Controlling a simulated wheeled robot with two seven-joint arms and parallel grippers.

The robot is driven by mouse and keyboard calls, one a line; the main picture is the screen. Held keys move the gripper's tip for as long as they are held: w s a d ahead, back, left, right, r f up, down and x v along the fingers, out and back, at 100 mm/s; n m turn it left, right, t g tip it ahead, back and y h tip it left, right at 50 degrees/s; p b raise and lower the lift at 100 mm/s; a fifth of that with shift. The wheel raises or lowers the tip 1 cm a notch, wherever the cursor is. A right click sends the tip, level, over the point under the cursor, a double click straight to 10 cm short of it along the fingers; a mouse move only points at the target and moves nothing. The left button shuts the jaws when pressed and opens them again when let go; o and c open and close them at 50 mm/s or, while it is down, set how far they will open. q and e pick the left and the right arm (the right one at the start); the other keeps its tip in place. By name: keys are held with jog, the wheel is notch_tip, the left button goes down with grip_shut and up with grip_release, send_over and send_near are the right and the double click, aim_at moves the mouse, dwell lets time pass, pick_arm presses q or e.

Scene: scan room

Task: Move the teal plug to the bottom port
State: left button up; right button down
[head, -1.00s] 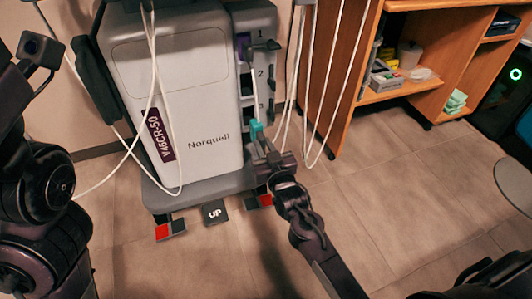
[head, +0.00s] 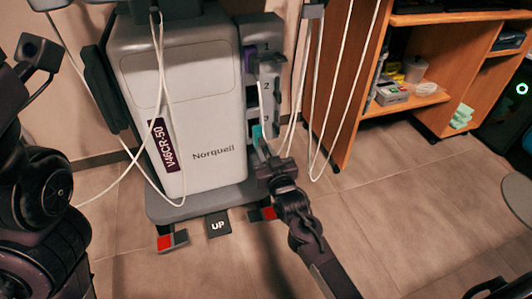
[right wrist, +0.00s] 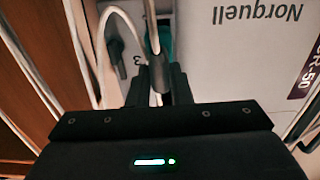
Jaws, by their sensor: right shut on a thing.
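The scan machine (head: 190,120) has a column of ports numbered 1 to 3 down its right side. A purple plug (head: 249,60) sits in the top port. The teal plug (head: 257,132) is at the bottom port (head: 251,129), beside the number 3. I cannot tell whether it is fully seated. My right gripper (head: 268,163) is shut on the plug's dark rear part, below the teal. In the right wrist view the teal (right wrist: 165,42) shows just past the fingers (right wrist: 160,82), which hide part of the plug. My left arm shows at the left, but its gripper does not.
White cables (head: 325,120) hang just right of the ports, and others cross the machine's front. A wooden shelf unit (head: 350,90) stands to the right. Red pedals and an "UP" pedal (head: 218,224) lie at the machine's base.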

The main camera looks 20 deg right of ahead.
jog(key=shift+r+p, duration=0.1)
jog(key=shift+p, duration=0.3)
dwell(1.0)
jog(key=shift+p, duration=0.7)
dwell(1.0)
jog(key=shift+w, duration=0.6)
dwell(0.7)
jog(key=shift+p, duration=0.3)
dwell(0.6)
jog(key=shift+w, duration=0.6)
dwell(0.7)
dwell(0.8)
jog(key=shift+w, duration=0.15)
dwell(0.5)
